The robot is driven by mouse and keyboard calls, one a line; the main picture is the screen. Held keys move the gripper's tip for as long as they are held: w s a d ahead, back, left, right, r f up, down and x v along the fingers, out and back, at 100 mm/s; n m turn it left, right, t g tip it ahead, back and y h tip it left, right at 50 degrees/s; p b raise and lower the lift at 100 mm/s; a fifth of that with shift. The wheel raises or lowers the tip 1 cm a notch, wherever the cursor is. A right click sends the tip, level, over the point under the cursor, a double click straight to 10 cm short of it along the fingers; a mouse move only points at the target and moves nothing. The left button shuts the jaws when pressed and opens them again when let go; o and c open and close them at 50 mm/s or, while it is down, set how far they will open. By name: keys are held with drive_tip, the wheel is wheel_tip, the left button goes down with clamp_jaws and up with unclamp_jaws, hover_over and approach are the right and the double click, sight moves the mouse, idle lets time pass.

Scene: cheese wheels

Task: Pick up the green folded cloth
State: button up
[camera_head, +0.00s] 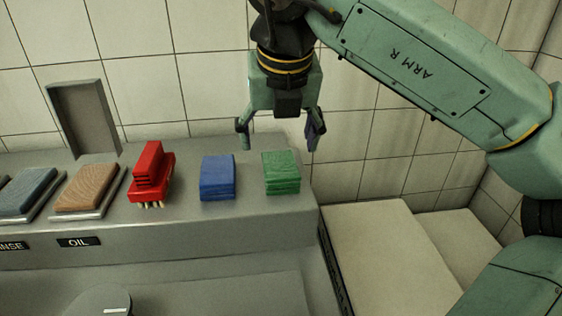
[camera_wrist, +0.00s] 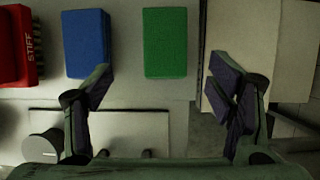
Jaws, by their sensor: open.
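The green folded cloth (camera_head: 281,173) lies on the grey ledge, near its right end, in the head view. In the wrist view the green cloth (camera_wrist: 165,43) is at the top middle, beyond the fingertips and between their lines. My gripper (camera_head: 279,135) is open and empty, pointing down above and behind the cloth, apart from it. In the wrist view my gripper (camera_wrist: 160,92) shows its two fingers spread wide, with the left finger's tip near the lower edge of the blue folded cloth (camera_wrist: 86,42).
The blue folded cloth (camera_head: 217,177) lies just left of the green one. A red brush (camera_head: 151,174) with pale bristles stands further left, then brown (camera_head: 87,187) and grey-blue (camera_head: 28,191) pads on trays. A tiled wall rises behind. The ledge (camera_head: 240,235) ends right of the green cloth.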

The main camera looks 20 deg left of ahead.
sight(281, 165)
drive_tip(key=x, duration=0.3)
drive_tip(key=shift+f, duration=0.15)
drive_tip(key=p+x, duration=0.1)
drive_tip(key=x, duration=0.2)
drive_tip(key=p+x, duration=0.1)
drive_tip(key=shift+w+d+f+p, duration=0.25)
drive_tip(key=shift+w+p, duration=0.05)
drive_tip(key=shift+w, duration=0.2)
drive_tip(key=shift+w+f, duration=0.1)
drive_tip(key=shift+f, duration=0.2)
drive_tip(key=shift+f+b, duration=0.25)
drive_tip(key=shift+b, duration=0.3)
drive_tip(key=c, duration=1.1)
drive_tip(key=shift+r, duration=0.15)
drive_tip(key=shift+c, duration=0.3)
